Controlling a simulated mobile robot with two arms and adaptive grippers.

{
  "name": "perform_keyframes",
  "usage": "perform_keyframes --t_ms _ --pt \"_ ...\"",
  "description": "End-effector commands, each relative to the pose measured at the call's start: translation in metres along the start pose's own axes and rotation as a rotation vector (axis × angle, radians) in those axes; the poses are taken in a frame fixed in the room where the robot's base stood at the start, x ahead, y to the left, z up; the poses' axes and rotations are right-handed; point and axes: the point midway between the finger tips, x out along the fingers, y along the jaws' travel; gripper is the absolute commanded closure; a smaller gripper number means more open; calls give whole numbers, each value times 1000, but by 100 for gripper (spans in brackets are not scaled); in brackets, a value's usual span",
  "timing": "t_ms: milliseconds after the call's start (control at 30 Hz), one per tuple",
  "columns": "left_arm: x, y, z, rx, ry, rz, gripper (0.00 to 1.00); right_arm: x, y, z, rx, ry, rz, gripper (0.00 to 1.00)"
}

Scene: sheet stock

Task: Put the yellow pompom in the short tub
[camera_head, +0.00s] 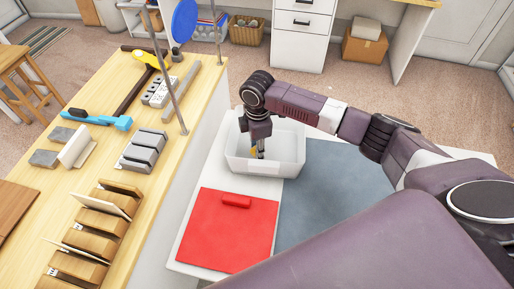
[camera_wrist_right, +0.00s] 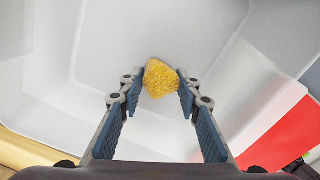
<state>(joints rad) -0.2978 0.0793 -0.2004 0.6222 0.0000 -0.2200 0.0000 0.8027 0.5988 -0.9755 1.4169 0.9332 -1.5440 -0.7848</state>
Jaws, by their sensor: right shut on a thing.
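The yellow pompom (camera_wrist_right: 161,78) is between the fingertips of my right gripper (camera_wrist_right: 160,88), which is shut on it. In the head view, my right gripper (camera_head: 258,150) reaches down inside the white tub (camera_head: 265,168), and only a bit of the pompom (camera_head: 254,151) shows beside the fingers. The white tub also fills most of the wrist view (camera_wrist_right: 110,35), with its floor below the pompom. I cannot tell whether the pompom touches the tub floor. My left gripper is not in view.
The tub stands on a white table, beside a red square board (camera_head: 225,235) with a red block (camera_head: 236,201) and a blue-grey mat (camera_head: 335,190).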

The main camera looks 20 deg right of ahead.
Motion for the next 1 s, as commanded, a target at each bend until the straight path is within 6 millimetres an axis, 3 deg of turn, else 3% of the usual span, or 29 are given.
perform_keyframes --t_ms 333,367,500,800,1000 --pt "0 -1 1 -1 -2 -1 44 3 0 -1 -1 1 0 78" --pt "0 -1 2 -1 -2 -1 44 2 0 -1 -1 1 1 66" --pt "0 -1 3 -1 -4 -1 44 2 0 0 -1 1 1 51" --pt "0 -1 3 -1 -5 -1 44 0 1 0 -1 1 2 51" --pt "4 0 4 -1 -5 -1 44 -25 2 -1 -2 3 6 51"
